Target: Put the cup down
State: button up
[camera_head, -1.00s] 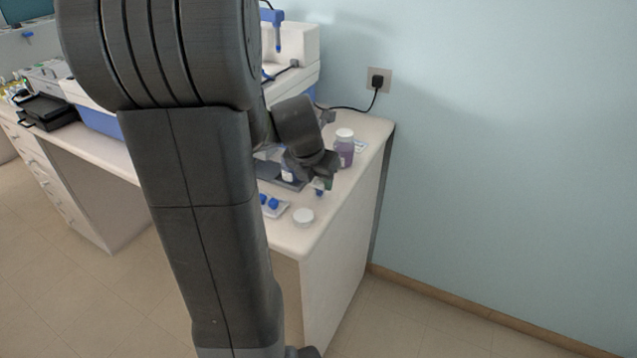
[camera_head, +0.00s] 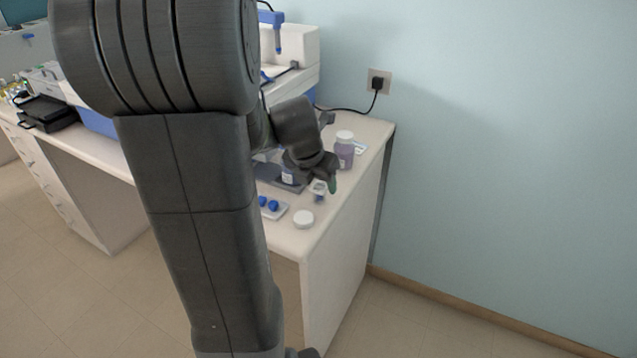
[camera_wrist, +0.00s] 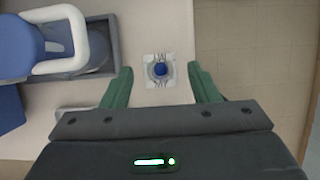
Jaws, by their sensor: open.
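My gripper (camera_wrist: 160,82) is open, its two green fingers apart with nothing pressed between them. A small blue round thing on a clear or white square piece (camera_wrist: 160,70) sits between and just beyond the fingertips in the wrist view, touching neither finger. It seems to be the small blue and white thing (camera_head: 319,197) under my gripper (camera_head: 325,184) in the head view. It is the likeliest cup, but its shape is too small to tell for sure. It seems to stand on the white bench top (camera_head: 290,238).
A jar of purple liquid (camera_head: 344,153) stands behind my gripper. A grey tray (camera_wrist: 112,62) holds a large blue item at left in the wrist view.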

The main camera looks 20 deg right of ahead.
jog(key=p+v, duration=0.1)
jog(key=v, duration=1)
jog(key=b+x, duration=0.1)
jog(key=x, duration=1)
jog(key=shift+d+f, duration=0.1)
jog(key=shift+f, duration=0.3)
jog(key=shift+w+d+f, duration=0.1)
jog(key=shift+w, duration=0.05)
jog(key=shift+r, duration=1.7)
jog(key=shift+f, duration=0.1)
